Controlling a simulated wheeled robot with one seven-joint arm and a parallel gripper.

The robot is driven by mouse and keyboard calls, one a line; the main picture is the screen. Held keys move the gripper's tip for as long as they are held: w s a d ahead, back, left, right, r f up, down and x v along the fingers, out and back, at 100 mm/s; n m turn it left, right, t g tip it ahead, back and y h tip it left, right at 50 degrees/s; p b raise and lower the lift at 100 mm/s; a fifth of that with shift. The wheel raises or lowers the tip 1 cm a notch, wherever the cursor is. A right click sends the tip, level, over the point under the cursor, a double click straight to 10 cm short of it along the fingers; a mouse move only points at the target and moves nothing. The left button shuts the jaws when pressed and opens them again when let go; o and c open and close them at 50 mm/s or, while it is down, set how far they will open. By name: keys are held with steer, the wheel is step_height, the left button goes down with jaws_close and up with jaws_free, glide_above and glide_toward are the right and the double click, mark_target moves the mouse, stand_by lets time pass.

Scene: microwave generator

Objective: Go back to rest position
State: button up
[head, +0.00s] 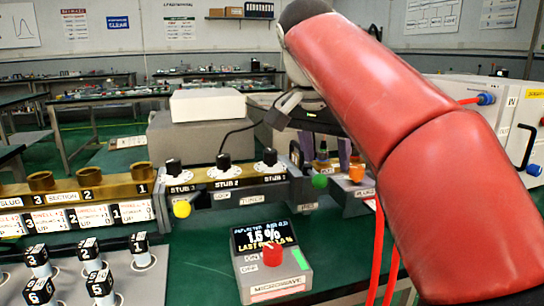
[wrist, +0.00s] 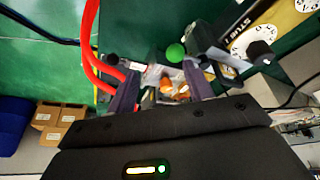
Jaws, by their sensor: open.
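My gripper (wrist: 160,88) is open in the wrist view, its two dark fingers apart with nothing visibly held. In the head view, my red-sleeved arm comes in from the right and its end is over the bench apparatus, partly hiding it. An orange part (head: 357,173) sits by the gripper, and orange also shows between the fingers in the wrist view (wrist: 178,90). I cannot tell if the fingers touch it. A green ball knob (head: 319,181) is just left of it; it also shows beyond the fingers in the wrist view (wrist: 175,53).
A stub tuner (head: 225,178) with several black knobs lies left of my gripper. A microwave meter (head: 271,262) with a lit screen and red knob stands in front. Red hoses (head: 377,250) hang below my arm. Numbered pegs (head: 90,265) stand at lower left. Green bench is bare around the meter.

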steer(key=s+d+f+n+t+y, duration=0.1)
steer(key=s+d+f+n, duration=0.2)
steer(key=s+f, duration=0.6)
steer(key=s+d+f+n+t+y, duration=0.1)
steer(key=s+d+f+n, duration=0.2)
steer(key=s+f, duration=0.7)
step_height(320, 180, down, 8)
steer(key=shift+r+n+y, duration=0.2)
steer(key=shift+n+y, duration=0.1)
steer(key=shift+n, duration=0.4)
